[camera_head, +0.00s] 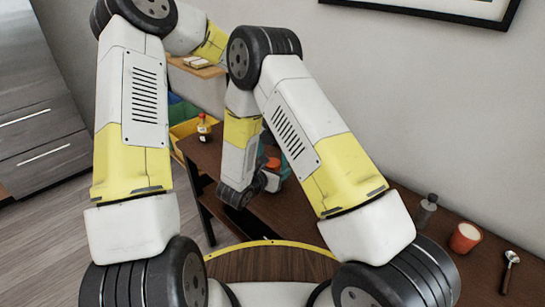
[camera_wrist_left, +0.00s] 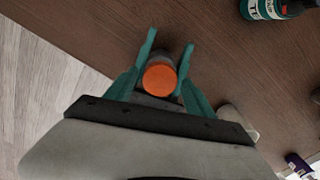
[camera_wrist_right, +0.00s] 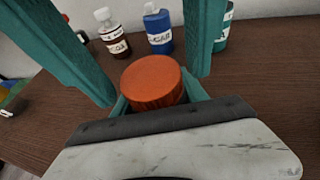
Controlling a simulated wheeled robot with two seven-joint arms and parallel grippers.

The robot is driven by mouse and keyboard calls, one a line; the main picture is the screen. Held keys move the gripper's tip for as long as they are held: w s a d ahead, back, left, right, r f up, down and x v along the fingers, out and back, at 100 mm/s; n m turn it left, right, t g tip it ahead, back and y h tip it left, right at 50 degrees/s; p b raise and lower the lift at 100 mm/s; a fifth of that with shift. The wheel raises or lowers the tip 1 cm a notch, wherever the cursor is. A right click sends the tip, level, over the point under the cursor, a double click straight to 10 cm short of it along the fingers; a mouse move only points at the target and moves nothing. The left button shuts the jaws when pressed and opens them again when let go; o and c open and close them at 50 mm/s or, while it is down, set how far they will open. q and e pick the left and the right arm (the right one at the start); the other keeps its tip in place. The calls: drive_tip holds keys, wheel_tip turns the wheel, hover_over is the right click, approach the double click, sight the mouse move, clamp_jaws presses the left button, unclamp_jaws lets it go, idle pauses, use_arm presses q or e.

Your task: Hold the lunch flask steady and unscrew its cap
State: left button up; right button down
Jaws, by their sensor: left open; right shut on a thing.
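The lunch flask's orange cap (camera_head: 273,163) shows in the head view near the table's left end, partly covered by my overlapping arms. In the left wrist view the round cap (camera_wrist_left: 159,79) lies between the teal fingers of my left gripper (camera_wrist_left: 169,50), which is open with a small gap on its sides. In the right wrist view the ribbed cap (camera_wrist_right: 152,85) stands just above my right gripper (camera_wrist_right: 157,100), which is shut on the flask below it. Large teal fingers of the left gripper flank the cap there. The flask's body is mostly hidden.
A small sauce bottle (camera_head: 203,127) is at the table's left end.

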use_arm(q)
clamp_jaws()
drive_tip(key=n, duration=0.3)
drive_tip(key=shift+n, duration=0.3)
drive_tip(key=shift+o, duration=0.4)
unclamp_jaws()
